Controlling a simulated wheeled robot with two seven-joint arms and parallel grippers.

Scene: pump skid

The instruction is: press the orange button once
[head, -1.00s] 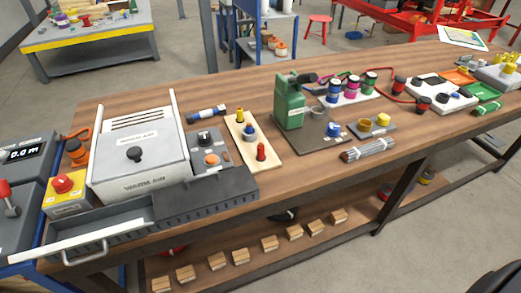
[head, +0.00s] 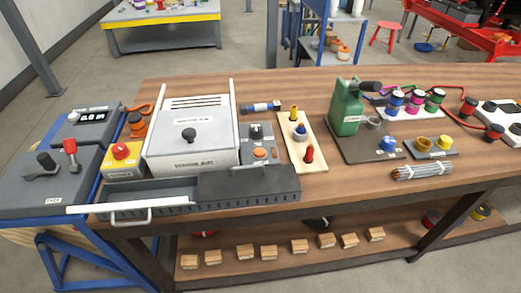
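The orange button (head: 260,153) is a round cap on the top of a small grey control box (head: 250,165). The box stands on the wooden bench just right of the white machine. A black knob (head: 256,131) sits behind the button on the same box. Nothing covers the button. Neither of my grippers shows in the head view.
A yellow box with a red mushroom button (head: 121,150) stands left of the white machine (head: 190,135). A grey tray with a handle (head: 128,216) runs along the front edge. A board with colored pegs (head: 303,140) stands right of the control box.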

